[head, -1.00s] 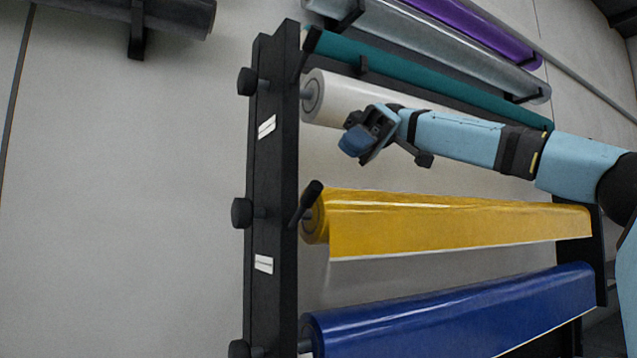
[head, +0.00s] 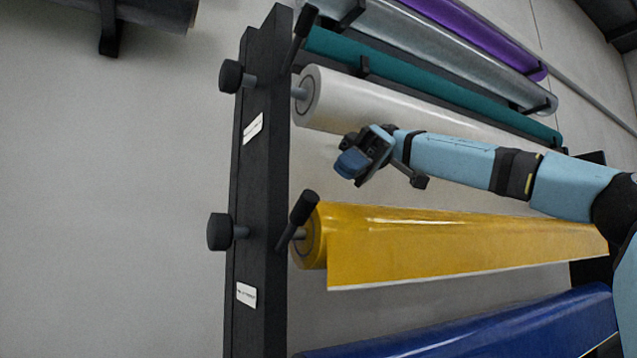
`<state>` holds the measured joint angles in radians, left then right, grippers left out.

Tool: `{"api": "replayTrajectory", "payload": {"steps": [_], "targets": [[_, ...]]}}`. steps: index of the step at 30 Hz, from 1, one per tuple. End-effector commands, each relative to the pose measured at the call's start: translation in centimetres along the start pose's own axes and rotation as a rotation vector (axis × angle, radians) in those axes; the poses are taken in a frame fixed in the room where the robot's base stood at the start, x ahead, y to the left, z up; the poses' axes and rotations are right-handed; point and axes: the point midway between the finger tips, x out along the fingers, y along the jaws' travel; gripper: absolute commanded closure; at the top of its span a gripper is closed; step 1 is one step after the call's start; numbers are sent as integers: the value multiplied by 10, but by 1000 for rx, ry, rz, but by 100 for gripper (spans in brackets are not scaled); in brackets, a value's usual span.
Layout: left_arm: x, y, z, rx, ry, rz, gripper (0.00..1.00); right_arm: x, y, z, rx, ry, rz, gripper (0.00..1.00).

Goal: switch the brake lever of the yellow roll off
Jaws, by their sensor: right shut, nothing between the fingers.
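The yellow roll (head: 450,240) lies across the rack, its left end at the black upright post. Its black brake lever (head: 298,218) stands at that end on the inner side of the post, with its grip tilted up and to the right. My right gripper (head: 350,164) is shut and empty. It is above and to the right of the lever, in front of the gap between the white and yellow rolls, touching neither as far as I can see. My left gripper is not in view.
The black post (head: 258,180) carries round black knobs (head: 219,232) on its left side. A white roll (head: 335,98) is above, with another lever (head: 304,28) at its end. A blue roll (head: 500,330) is below. Bare wall is left of the post.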

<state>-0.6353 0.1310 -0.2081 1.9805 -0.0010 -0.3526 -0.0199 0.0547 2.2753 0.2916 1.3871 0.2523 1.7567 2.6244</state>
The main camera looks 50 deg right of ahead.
Motion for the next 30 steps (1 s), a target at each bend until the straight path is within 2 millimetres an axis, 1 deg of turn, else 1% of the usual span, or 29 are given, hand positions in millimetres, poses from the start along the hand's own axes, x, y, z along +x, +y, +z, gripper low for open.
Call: {"api": "replayTrajectory", "payload": {"steps": [2,5,12,15,18,24,30], "targets": [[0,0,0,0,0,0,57,5,0,0,0,-1,-2,100],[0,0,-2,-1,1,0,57,18,-1,0,0,-2,-2,100],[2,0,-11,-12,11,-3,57,62,-1,0,0,-2,-4,100],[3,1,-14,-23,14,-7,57,78,-1,0,0,-2,-3,100],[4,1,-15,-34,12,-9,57,89,0,0,1,-2,-3,100],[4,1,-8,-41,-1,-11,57,99,0,0,1,-1,-2,100],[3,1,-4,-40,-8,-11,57,99,0,0,1,0,-1,100]]}}
